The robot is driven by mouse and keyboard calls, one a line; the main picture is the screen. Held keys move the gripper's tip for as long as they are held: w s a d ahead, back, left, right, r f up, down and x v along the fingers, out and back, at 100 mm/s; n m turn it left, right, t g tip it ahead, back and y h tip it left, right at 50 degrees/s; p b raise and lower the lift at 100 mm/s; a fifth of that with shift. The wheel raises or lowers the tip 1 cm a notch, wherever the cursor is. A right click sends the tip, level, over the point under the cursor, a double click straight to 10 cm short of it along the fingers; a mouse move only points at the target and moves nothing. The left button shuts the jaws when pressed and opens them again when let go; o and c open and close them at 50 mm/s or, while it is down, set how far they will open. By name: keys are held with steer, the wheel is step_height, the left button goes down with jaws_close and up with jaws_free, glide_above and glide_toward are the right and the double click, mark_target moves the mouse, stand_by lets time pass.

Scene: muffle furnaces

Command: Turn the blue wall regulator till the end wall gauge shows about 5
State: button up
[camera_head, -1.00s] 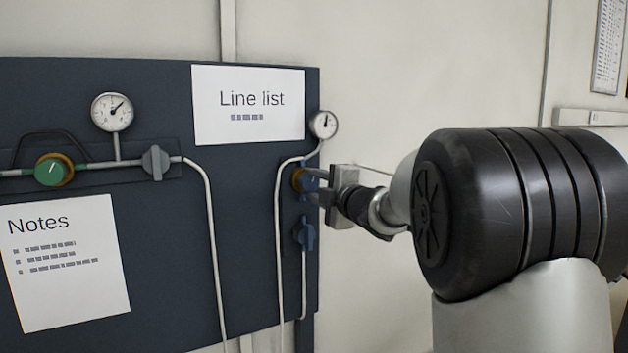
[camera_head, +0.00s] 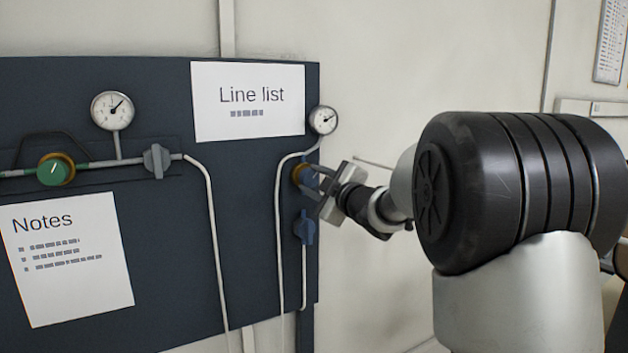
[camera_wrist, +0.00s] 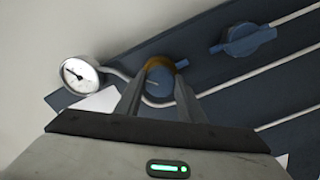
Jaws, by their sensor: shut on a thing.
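The blue wall regulator (camera_head: 312,177), a round knob with a brass collar, sits near the right edge of the dark panel. It also shows in the wrist view (camera_wrist: 158,82). My gripper (camera_head: 316,180) is shut on it from the right, one finger on each side, and is tilted. The fingers hide part of the knob. The end wall gauge (camera_head: 323,120) is a small white dial just above the regulator. Its needle points to the upper right; the numbers are too small to read. It also shows in the wrist view (camera_wrist: 76,75).
A blue valve handle (camera_head: 304,228) sits just below the regulator. A green regulator (camera_head: 53,170), a second gauge (camera_head: 112,110) and a grey valve (camera_head: 156,161) are on the left. Thin pipes run down the panel. Bare wall lies to the right.

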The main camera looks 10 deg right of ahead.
steer(key=o, duration=1)
steer(key=shift+o, duration=0.2)
steer(key=shift+s, duration=0.1)
steer(key=b+v, duration=0.1)
steer(key=v, duration=1.6)
steer(key=shift+s, duration=0.15)
